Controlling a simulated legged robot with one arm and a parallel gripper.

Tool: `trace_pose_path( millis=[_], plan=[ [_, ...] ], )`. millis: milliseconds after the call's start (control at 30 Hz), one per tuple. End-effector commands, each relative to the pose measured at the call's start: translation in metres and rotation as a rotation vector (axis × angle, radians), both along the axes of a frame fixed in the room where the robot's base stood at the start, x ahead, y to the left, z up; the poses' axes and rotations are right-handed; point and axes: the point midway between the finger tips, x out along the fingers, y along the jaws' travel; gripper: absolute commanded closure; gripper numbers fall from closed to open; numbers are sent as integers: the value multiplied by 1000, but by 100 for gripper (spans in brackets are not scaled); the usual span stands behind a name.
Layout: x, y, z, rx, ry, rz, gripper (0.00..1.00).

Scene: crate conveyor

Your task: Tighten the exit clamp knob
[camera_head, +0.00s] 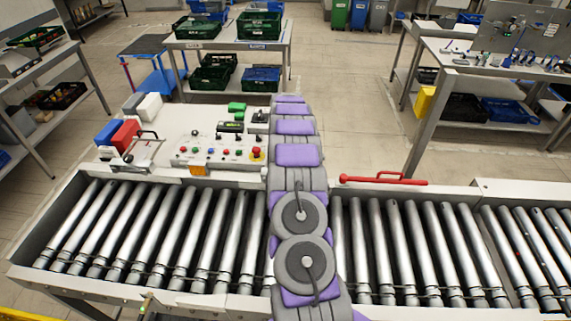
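I cannot pick out the exit clamp knob for certain in the head view. A red lever (383,181) lies along the far rail of the conveyor (180,230), right of my arm. The control panel (205,160) behind the conveyor carries small coloured buttons and a red mushroom button (256,152) at its right end. A bent metal handle (142,150) stands at the panel's left. My purple and grey arm reaches across the rollers from the bottom middle and hides part of the conveyor and panel edge. My gripper's fingers cannot be made out.
Blue, red and white blocks (125,133) sit at the panel's left. Behind stand a table with green crates (258,27), a blue cart (155,75) and a workbench (490,60) with tools. Open floor (355,95) lies between them. The rollers hold no crate.

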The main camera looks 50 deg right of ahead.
Motion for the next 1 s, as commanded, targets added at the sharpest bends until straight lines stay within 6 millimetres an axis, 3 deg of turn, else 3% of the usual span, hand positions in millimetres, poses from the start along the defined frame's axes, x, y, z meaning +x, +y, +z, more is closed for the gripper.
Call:
trace_pose_path(
  millis=[367, 400, 600, 667, 1000],
  plan=[
    [1, 0, 1, -1, -3, -6, 87],
    [1, 0, 1, -1, -3, -6, 55],
    [1, 0, 0, -1, -2, -5, 36],
    [1, 0, 0, 0, -1, -5, 31],
    [1, 0, 6, -1, -2, -4, 31]
  ],
)
